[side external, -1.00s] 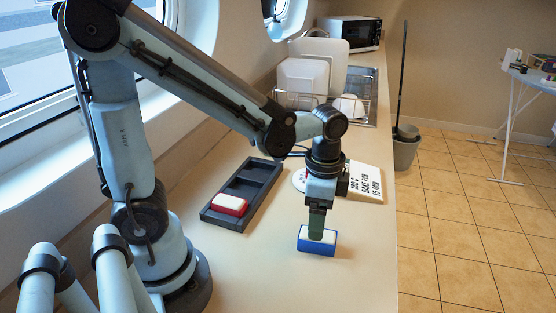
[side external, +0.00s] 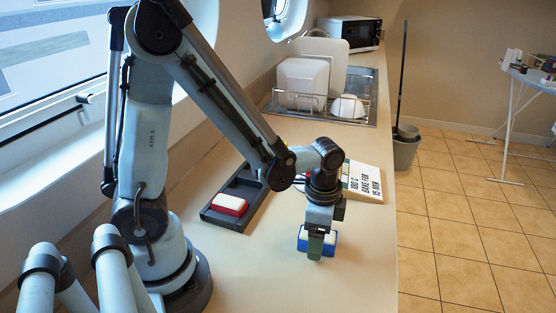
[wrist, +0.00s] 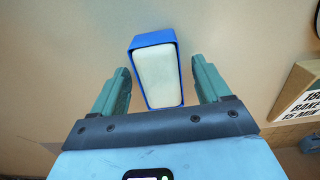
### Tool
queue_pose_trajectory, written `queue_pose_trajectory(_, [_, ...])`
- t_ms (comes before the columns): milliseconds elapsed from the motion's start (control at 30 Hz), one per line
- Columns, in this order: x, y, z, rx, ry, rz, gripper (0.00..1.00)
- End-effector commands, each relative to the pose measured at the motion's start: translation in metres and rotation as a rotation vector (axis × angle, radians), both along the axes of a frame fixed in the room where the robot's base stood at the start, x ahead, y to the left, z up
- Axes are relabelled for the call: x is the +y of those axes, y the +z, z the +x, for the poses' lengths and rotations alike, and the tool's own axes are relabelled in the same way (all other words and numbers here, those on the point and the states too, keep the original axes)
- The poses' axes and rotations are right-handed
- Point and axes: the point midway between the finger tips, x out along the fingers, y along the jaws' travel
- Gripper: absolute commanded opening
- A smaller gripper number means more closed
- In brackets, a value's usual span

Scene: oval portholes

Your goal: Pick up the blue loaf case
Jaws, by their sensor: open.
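The blue loaf case (side external: 332,243) stands on the counter near its right edge, with a pale filling in it. In the wrist view the case (wrist: 152,41) lies between and partly beyond the two green fingers, with gaps on both sides. My gripper (side external: 315,248) is open and empty, pointing down; in the side view it covers part of the case's near side. In the wrist view the open gripper (wrist: 160,68) straddles the near part of the case. I cannot tell the exact height of the fingertips.
A dark compartment tray (side external: 218,217) holds a red case (side external: 231,205) to the left. A sign block (side external: 365,181) stands behind my gripper. A dish rack (side external: 368,105) and microwave (side external: 352,33) are farther back. The counter in front is clear.

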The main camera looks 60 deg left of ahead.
Motion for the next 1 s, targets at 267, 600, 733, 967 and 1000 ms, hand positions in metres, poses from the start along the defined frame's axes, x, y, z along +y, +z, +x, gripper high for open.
queue_pose_trajectory(267, [0.0, 0.0, 0.0, 0.0, 0.0, 0.0, 0.47])
queue_pose_trajectory(600, [0.0, 0.0, 0.0, 0.0, 0.0, 0.0, 0.18])
queue_pose_trajectory(733, [0.0, 0.001, 0.0, 0.0, 0.0, 0.0, 0.18])
queue_pose_trajectory(967, [0.0, 0.011, 0.0, 0.0, 0.0, 0.0, 0.18])
queue_pose_trajectory(1000, [0.0, 0.015, 0.0, 0.0, 0.0, 0.0, 0.18])
